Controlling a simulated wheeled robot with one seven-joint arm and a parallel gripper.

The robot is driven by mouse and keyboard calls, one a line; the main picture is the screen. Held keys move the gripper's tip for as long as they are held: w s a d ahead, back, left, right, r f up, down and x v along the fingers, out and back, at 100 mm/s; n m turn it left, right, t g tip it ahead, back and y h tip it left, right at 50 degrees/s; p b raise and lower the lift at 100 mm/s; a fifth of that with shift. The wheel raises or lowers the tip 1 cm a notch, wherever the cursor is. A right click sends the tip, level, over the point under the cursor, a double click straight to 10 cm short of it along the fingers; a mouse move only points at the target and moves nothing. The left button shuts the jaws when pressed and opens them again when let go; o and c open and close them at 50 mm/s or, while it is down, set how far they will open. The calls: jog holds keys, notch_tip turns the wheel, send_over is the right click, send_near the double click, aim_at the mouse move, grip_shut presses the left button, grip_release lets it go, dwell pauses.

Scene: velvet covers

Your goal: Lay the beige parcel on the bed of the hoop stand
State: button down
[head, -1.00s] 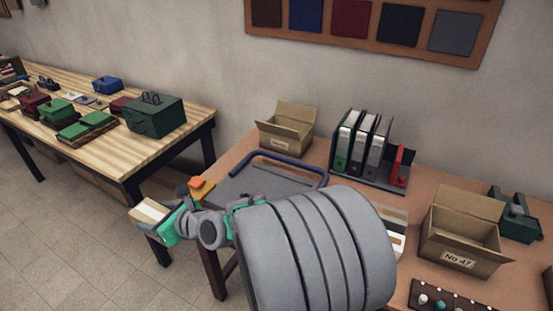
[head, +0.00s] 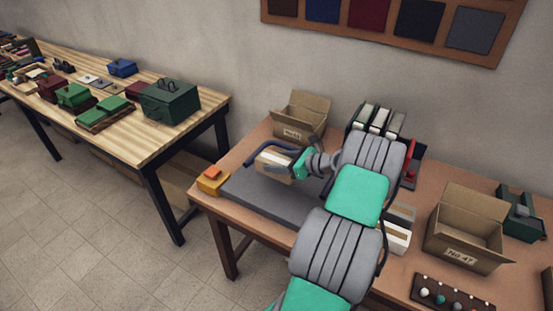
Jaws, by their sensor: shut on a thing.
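The beige parcel (head: 271,168), a box with a pale band, is held by my gripper (head: 290,166), which is shut on it. My gripper reaches in from the right, and its fingers are partly hidden. The hoop stand has a flat dark grey bed (head: 262,199) and a dark blue hoop (head: 250,163) at its back. The parcel appears over the back part of the bed, by the hoop, and covers part of it. I cannot tell whether the parcel touches the bed or the hoop. My arm hides the bed's right side.
An open carton (head: 300,116) stands behind the hoop, with binders (head: 378,118) to its right. A yellow-orange block (head: 212,182) sits at the table's left corner. Another open carton (head: 465,232) and a knobbed board (head: 447,295) are at right. The bed's front is clear.

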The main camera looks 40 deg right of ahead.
jog(key=shift+f+b, duration=2.45)
jog(key=shift+f, duration=0.05)
jog(key=shift+f+b, duration=0.4)
jog(key=shift+f, duration=1.2)
jog(key=shift+c, duration=1.4)
grip_release()
jog(key=shift+f, duration=0.1)
jog(key=b+v, duration=0.1)
jog(key=v, duration=0.6)
jog(key=shift+s+r, duration=0.25)
jog(key=shift+s, duration=0.05)
